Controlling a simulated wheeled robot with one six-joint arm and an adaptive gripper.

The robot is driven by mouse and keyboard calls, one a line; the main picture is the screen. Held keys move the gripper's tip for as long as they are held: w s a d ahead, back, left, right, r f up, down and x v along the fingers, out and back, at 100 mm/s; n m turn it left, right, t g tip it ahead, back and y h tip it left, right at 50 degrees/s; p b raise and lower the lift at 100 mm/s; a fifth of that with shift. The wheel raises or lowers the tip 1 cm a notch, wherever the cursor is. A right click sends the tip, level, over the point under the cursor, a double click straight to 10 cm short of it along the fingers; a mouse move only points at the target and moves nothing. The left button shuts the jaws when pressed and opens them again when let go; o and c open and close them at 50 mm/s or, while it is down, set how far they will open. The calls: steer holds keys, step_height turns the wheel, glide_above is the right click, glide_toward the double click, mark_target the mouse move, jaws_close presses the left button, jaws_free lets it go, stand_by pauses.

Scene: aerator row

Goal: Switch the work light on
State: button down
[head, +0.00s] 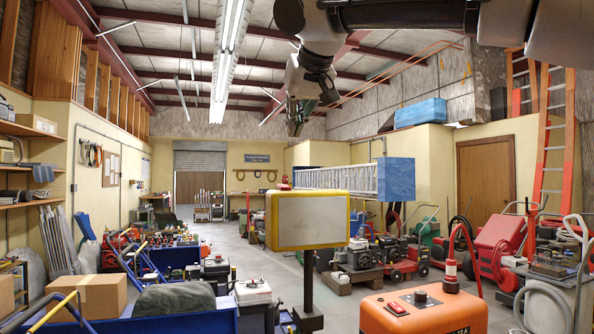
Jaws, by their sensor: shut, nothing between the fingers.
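The work light (308,221) stands in the middle of the head view, a yellow-framed lamp with a pale grey front panel on a dark post (307,290). The panel looks dull and unlit. I cannot make out a switch on the lamp. My gripper (297,127) hangs from my arm at the upper middle, above the lamp and apart from it. Its fingers are small and dark, pointing down, shut with nothing held.
An orange machine (425,318) with a red button and a black knob on top stands at the front right. A ladder with a blue end block (395,179) extends behind the lamp.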

steer(key=shift+d, duration=0.1)
glide_above(285, 186)
steer(key=f, duration=0.6)
steer(key=shift+w+f, duration=0.1)
steer(key=shift+w, duration=0.2)
step_height(285, 186, down, 2)
steer(key=shift+f, duration=0.2)
steer(key=shift+w+f, duration=0.2)
steer(key=shift+f, duration=0.5)
steer(key=shift+w+f+g, duration=0.25)
steer(key=shift+f+g, duration=0.05)
steer(key=shift+g, duration=0.2)
steer(key=shift+s+f, duration=0.1)
steer(key=shift+s, duration=0.75)
